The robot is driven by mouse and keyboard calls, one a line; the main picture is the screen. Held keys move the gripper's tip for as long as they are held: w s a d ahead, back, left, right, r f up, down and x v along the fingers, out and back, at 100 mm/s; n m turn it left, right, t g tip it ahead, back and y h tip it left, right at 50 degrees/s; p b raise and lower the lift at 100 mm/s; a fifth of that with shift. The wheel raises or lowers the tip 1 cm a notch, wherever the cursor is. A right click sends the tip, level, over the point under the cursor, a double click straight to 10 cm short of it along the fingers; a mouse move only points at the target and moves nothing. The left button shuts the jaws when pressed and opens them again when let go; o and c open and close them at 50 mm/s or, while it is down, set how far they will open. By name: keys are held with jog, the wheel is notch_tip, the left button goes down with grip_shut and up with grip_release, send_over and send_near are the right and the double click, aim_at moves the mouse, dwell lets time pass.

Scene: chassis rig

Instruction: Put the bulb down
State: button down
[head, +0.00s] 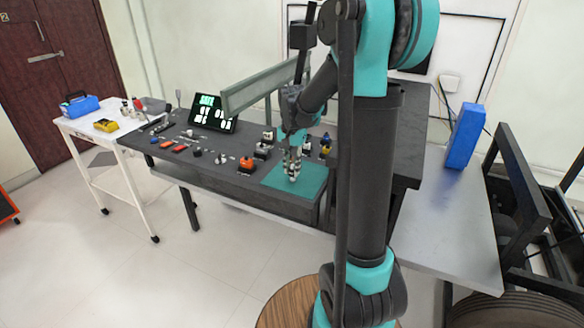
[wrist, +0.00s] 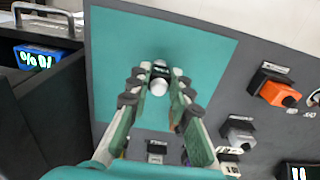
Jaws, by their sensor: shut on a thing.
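My gripper (wrist: 157,78) is shut on a small pale bulb (wrist: 159,86) in the wrist view. The bulb has a silvery white rounded end and a dark band, and sits between the fingertips. Both are over the teal mat (wrist: 215,50) on the dark bench. In the head view my gripper (head: 292,163) points down over the teal mat (head: 313,184) at the bench's right front. The bulb is small there and partly hidden by the fingers. I cannot tell whether it touches the mat.
An orange-topped block (head: 246,164) stands left of the mat, and more small fixtures lie along the dark bench (head: 215,170). A lit display (head: 212,113) stands at the back. A white cart (head: 95,130) is at the left. The mat around the bulb looks bare.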

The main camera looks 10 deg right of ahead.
aim_at(292, 169)
jog(key=c, duration=1.4)
grip_release()
jog(key=shift+f, duration=0.1)
notch_tip(292, 169, up, 12)
jog(key=s+d+f+n+t, duration=0.2)
jog(key=s+f+n, duration=0.1)
jog(key=s+f, duration=0.6)
jog(key=s+d+f+n+t, duration=0.2)
jog(key=s+f+n, duration=0.2)
jog(key=s+f, duration=0.5)
jog(key=s, duration=0.4)
